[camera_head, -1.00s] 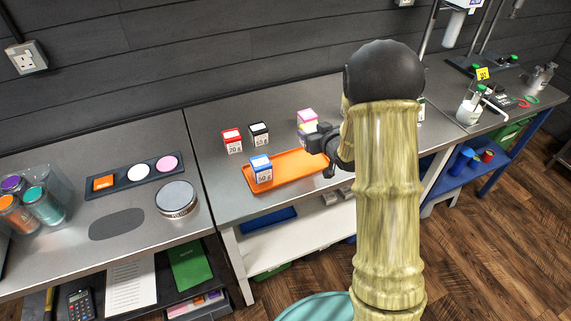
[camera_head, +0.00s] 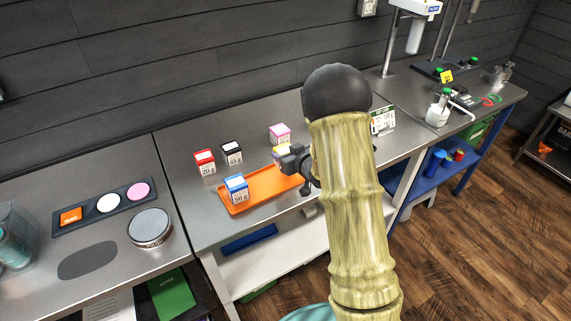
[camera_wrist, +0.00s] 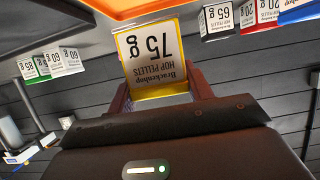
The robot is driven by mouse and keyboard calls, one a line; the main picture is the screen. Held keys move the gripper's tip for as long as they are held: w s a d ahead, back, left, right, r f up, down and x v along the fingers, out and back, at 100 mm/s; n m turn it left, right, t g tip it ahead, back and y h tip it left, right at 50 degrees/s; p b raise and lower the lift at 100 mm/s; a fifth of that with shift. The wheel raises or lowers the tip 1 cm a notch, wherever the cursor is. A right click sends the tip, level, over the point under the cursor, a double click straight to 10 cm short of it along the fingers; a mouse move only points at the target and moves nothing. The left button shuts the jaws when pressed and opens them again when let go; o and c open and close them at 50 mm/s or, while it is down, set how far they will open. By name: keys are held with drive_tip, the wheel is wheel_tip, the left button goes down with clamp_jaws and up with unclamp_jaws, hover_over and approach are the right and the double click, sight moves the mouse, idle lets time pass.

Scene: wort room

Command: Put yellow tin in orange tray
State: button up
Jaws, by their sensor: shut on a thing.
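The yellow tin (camera_head: 279,152), with a white label, is in my gripper (camera_head: 292,158) in the head view, above or just behind the back right part of the orange tray (camera_head: 262,195). My gripper and arm hide part of it and the tray's right end. In the wrist view, the yellow tin (camera_wrist: 157,58) shows a white "75 g hop pellets" label upside down between the two fingers (camera_wrist: 160,90), which are shut on it. The orange tray (camera_wrist: 130,8) is at that view's top edge. I cannot tell whether the tin touches anything below.
A blue 50 g tin (camera_head: 237,188) stands at the tray's left end. Red (camera_head: 204,162), black (camera_head: 231,152) and pink (camera_head: 280,134) tins stand behind the tray. The tray's middle is bare.

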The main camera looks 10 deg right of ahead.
drive_tip(key=shift+s+d, duration=0.1)
drive_tip(key=shift+d+f, duration=0.1)
wheel_tip(320, 180, down, 4)
drive_tip(key=shift+f, duration=0.1)
idle(0.4)
drive_tip(key=o, duration=1)
